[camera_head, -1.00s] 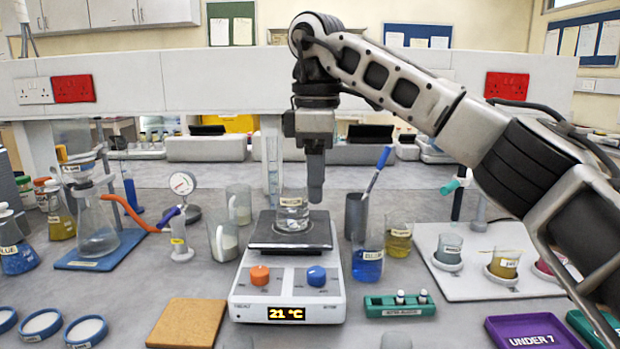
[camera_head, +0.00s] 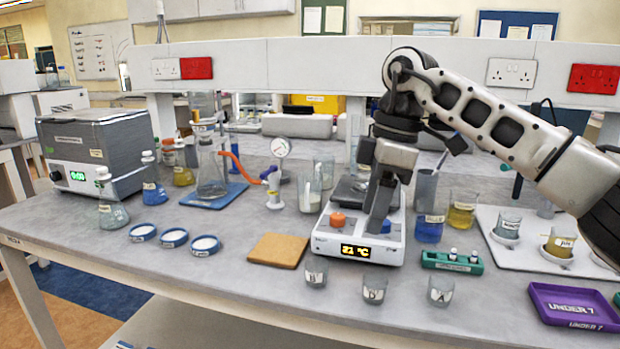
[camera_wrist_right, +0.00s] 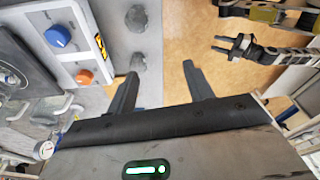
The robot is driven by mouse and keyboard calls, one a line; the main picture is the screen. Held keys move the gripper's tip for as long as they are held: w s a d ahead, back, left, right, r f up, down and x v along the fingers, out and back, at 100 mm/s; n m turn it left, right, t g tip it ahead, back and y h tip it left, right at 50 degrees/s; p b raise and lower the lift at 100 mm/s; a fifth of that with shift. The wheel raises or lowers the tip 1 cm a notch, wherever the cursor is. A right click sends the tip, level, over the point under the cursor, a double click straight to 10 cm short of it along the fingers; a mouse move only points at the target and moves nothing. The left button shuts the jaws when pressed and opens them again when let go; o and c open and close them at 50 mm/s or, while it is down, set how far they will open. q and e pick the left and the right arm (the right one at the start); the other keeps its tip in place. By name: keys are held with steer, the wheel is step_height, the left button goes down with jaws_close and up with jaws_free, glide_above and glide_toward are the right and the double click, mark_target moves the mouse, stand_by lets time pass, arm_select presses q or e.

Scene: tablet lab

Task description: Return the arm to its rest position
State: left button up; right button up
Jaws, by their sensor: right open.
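My right gripper (camera_head: 377,222) hangs in front of the hotplate (camera_head: 335,246) in the head view and hides part of its top plate and controls. In the right wrist view the two fingers of my right gripper (camera_wrist_right: 160,85) stand wide apart with nothing between them. The hotplate also shows in the right wrist view (camera_wrist_right: 70,62), left of the fingers. My right arm (camera_head: 490,115) comes in from the right, bent at a high joint.
Small beakers (camera_head: 375,290) stand along the front edge, below the gripper. A green vial rack (camera_head: 452,262), a purple tray (camera_head: 575,306) and a white board with beakers (camera_head: 515,247) lie to the right. A cork mat (camera_head: 278,250) lies left of the hotplate.

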steer(key=s+a+f+n+g+y, duration=0.2)
steer(key=s+a+f+n+y, duration=0.2)
steer(key=s+a+y, duration=0.35)
steer(key=s+a+f+n+g+y, duration=0.2)
steer(key=s+a+f+n+y, duration=0.15)
steer(key=a+y, duration=0.6)
steer(key=w+d+f+m+t+h, duration=0.1)
steer(key=d+f+m+t+h, duration=1.05)
steer(key=m+t, duration=1)
steer(key=s+d+f+g+h, duration=0.2)
steer(key=s+d+f+g, duration=0.1)
steer(key=s+d+f, duration=0.2)
steer(key=s+d+f+g+h, duration=0.2)
steer(key=s+d+f, duration=0.3)
steer(key=s+f, duration=0.4)
step_height(320, 180, down, 4)
steer(key=shift+m+g, duration=0.4)
steer(key=shift+g, duration=0.35)
